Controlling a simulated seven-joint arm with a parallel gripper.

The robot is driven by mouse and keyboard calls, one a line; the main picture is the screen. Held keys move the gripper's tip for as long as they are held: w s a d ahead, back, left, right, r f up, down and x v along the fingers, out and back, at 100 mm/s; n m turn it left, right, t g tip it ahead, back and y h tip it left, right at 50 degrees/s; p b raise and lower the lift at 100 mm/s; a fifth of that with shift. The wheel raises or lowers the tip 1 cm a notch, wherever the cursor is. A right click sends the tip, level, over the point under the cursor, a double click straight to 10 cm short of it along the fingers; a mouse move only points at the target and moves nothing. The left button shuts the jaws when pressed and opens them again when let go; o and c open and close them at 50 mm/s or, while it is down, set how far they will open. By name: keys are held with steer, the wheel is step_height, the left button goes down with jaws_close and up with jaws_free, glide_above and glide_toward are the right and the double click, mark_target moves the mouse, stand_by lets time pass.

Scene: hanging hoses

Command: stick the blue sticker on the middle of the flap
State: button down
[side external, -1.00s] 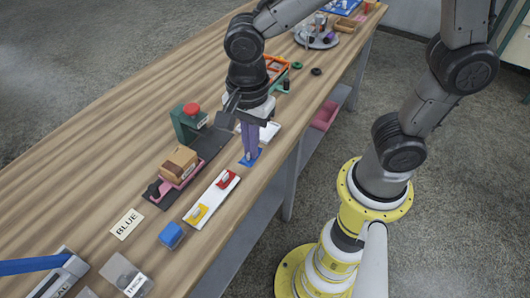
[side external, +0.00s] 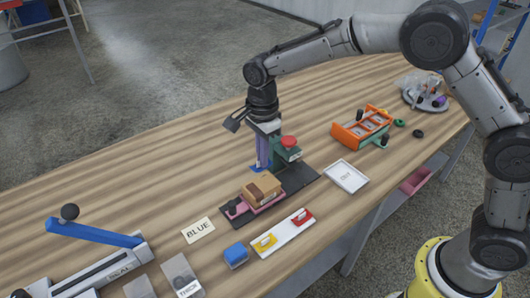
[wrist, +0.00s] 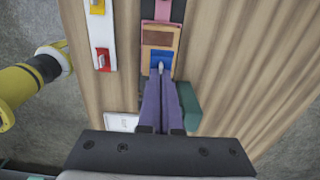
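My gripper (side external: 262,166) points down beside the green block with the red knob, its purple fingers close together. The fingers also show in the wrist view (wrist: 160,72), shut on the blue sticker (wrist: 160,58). The sticker (side external: 256,169) is at the fingertips in the side view; its exact height is hard to tell. The cardboard box (side external: 265,184) sits in a pink holder on a dark base, with a darker brown panel on top that looks like the flap. In the wrist view the sticker overlaps the near part of the box (wrist: 160,37), hiding some of it.
The green block (side external: 285,156) stands close to my fingers. A white strip (side external: 284,233) with yellow and red pieces, a blue block (side external: 236,255), a BLUE card (side external: 198,231) and a white tray (side external: 346,176) lie nearby. A blue-handled lever (side external: 95,235) is at left.

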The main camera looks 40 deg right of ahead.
mark_target(263, 183)
steer(key=shift+f, duration=2.95)
steer(key=shift+f, duration=0.4)
steer(key=c, duration=1.5)
jaws_free()
steer(key=shift+c, duration=0.2)
steer(key=o, duration=0.5)
steer(key=shift+o, duration=0.2)
steer(key=o, duration=0.4)
steer(key=shift+r, duration=0.15)
steer(key=shift+r, duration=3.4)
